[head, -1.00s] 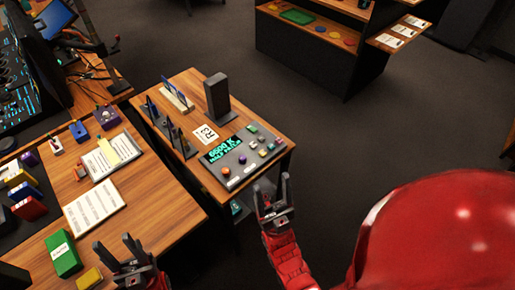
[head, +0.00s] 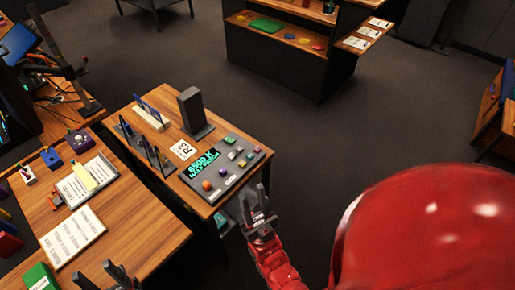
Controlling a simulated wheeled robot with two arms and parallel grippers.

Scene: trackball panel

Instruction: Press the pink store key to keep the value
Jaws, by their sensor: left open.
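The trackball panel (head: 238,176) is a dark grey slab on a small wooden table. Its display (head: 204,163) glows teal and appears to read 6500 K, with smaller text below. An orange ball (head: 207,185), a purple ball (head: 222,171) and several small coloured keys sit on it. A small pinkish key (head: 256,149) shows near its right end; its label is too small to read. My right gripper (head: 254,197) is open and empty, just off the table's front right edge, apart from the panel. My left gripper (head: 100,270) is open and empty at the bottom left, partly cut off.
A dark upright block (head: 193,112), a card marked R3 (head: 184,150) and small racks stand behind the panel. A larger wooden desk (head: 130,220) with papers and boxes is at left. A shelf unit (head: 275,60) stands at the back.

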